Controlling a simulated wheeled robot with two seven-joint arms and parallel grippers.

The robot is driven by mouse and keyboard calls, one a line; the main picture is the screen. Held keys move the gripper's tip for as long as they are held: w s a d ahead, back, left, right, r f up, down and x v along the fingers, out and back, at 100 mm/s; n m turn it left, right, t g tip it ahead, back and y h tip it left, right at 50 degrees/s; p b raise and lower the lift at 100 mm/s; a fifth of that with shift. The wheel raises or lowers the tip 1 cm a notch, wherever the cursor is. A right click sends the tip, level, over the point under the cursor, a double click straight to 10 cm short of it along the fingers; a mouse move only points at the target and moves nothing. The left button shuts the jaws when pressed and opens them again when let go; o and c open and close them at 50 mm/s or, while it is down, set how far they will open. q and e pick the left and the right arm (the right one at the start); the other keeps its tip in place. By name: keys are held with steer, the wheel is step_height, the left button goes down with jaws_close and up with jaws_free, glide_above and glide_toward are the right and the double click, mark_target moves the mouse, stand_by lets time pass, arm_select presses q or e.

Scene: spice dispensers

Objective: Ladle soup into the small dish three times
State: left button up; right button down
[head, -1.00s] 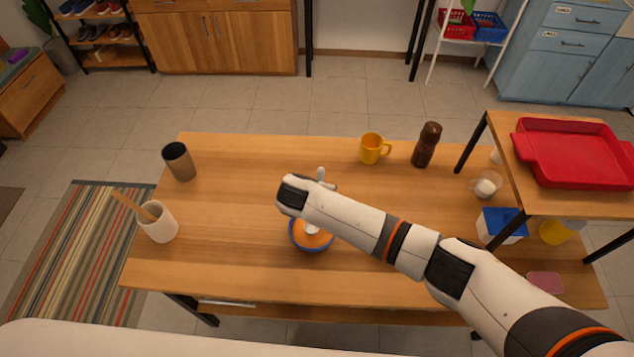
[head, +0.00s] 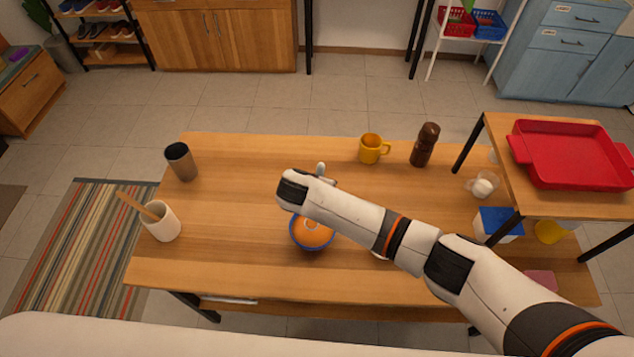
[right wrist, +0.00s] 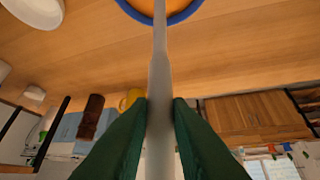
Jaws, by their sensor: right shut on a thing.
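A blue-rimmed bowl of orange soup (head: 311,238) stands near the middle of the table; its rim also shows at the top of the right wrist view (right wrist: 185,12). My right gripper (right wrist: 161,105) is shut on the pale grey handle of the ladle (right wrist: 160,72), which reaches toward the bowl. My right wrist hides most of the gripper there. A white dish (right wrist: 38,8) sits beside the bowl, mostly hidden behind my forearm in the head view. My left gripper is out of view.
A beige holder with a wooden utensil (head: 163,225) and a dark cup (head: 180,162) stand at left. A yellow mug (head: 370,149) and brown grinder (head: 425,145) stand at the back. A raised shelf with a red tray (head: 570,155) is at right. The left-centre table is clear.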

step_height(320, 180, up, 2)
steer(key=shift+r, duration=0.1)
steer(key=shift+d+r, duration=0.1)
steer(key=shift+d, duration=9.5)
steer(key=s+d+f+m+t+y+b, duration=0.2)
steer(key=d+f+y+b, duration=0.3)
steer(key=b, duration=0.7)
steer(key=s+d+f+m+t+y+b, duration=0.2)
steer(key=d+f+m+y+b, duration=0.3)
steer(key=d+f+b, duration=0.4)
steer(key=t+y+b, duration=0.1)
steer(key=b, duration=0.2)
steer(key=shift+s+d+f+t+y, duration=0.15)
steer(key=shift+d+f+t+y, duration=0.15)
steer(key=shift+d+f, duration=0.05)
